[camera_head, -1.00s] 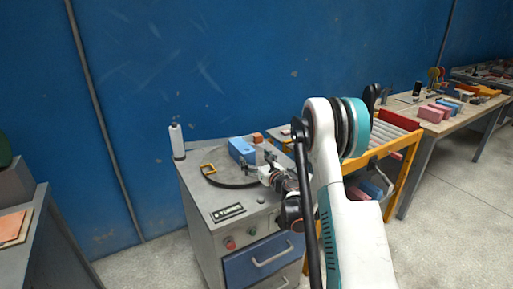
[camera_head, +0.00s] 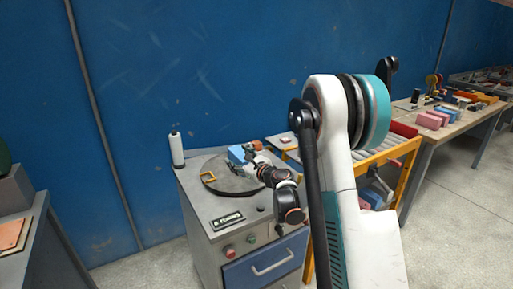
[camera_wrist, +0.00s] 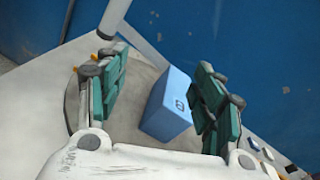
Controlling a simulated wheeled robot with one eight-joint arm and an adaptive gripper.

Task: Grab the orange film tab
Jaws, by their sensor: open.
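A small orange piece (camera_head: 257,145) shows by my gripper at the back of the grey cabinet top; I cannot tell whether it is the film tab. A yellow-orange square frame (camera_head: 208,177) lies at the left of a round dark disc (camera_head: 225,184). A blue block (camera_head: 237,154) stands at the disc's back, partly hidden by my gripper (camera_head: 250,156). In the wrist view my gripper (camera_wrist: 160,95) is open, with green-padded fingers spread wide. The blue block (camera_wrist: 166,108) shows between them, apparently beyond the fingertips. Small orange bits (camera_wrist: 120,47) show behind the left finger.
A white cylinder (camera_head: 177,150) stands at the cabinet's back left corner. The blue wall (camera_head: 180,70) is close behind. A yellow-framed roller conveyor (camera_head: 401,160) stands to the right. The cabinet's front top is mostly clear.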

